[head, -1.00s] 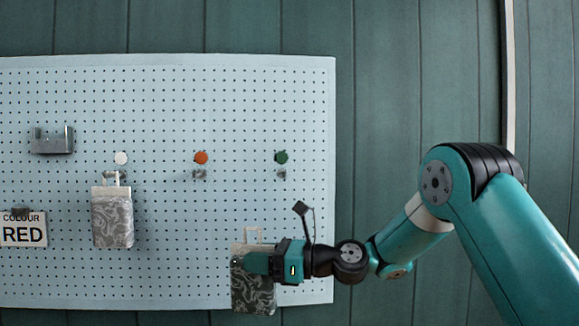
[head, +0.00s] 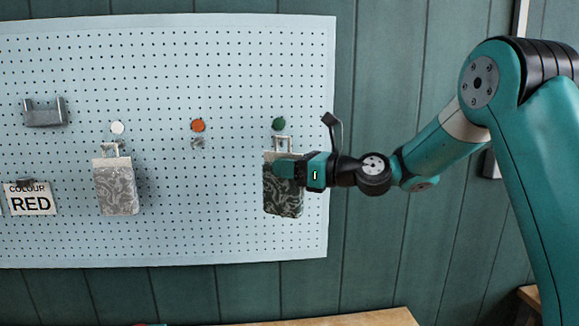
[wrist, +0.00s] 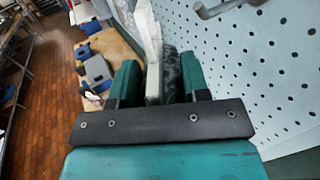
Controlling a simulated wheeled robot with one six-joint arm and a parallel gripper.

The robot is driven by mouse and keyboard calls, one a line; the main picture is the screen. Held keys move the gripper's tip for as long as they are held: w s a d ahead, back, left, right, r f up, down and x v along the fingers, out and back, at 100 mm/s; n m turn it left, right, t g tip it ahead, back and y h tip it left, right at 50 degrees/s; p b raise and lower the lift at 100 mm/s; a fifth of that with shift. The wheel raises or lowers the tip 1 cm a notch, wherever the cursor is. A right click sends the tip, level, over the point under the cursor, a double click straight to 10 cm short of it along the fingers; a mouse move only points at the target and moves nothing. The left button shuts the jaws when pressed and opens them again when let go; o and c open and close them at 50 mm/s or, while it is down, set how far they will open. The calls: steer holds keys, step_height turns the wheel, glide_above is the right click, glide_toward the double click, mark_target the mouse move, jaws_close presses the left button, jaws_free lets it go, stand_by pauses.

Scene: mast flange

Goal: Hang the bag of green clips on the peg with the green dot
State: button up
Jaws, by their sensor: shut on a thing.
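A dark patterned bag (head: 283,196) with a pale top and a pale loop handle hangs upright in my gripper (head: 287,169); its contents are not clear. My gripper is shut on its upper part, in front of the pegboard's right side. The green dot (head: 278,123) is just above the loop. The peg below that dot is largely masked by the loop, and I cannot tell whether the loop is around it. In the wrist view, the bag (wrist: 169,78) stands between both fingers, and a metal peg (wrist: 229,8) sticks out at the top, apart from the bag's visible part.
On the pegboard (head: 160,80), a grey patterned bag (head: 117,190) hangs below the white dot (head: 117,128). An empty peg (head: 197,143) sits below the orange dot (head: 198,125). A metal bracket (head: 44,112) and a "COLOUR RED" sign (head: 31,199) are at left.

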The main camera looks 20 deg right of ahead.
steer(key=w+d+f+p, duration=0.1)
steer(key=w+p, duration=0.1)
steer(key=w, duration=0.5)
steer(key=shift+d, duration=0.15)
stand_by(0.5)
steer(key=shift+f, duration=0.2)
stand_by(0.4)
steer(key=o, duration=1.3)
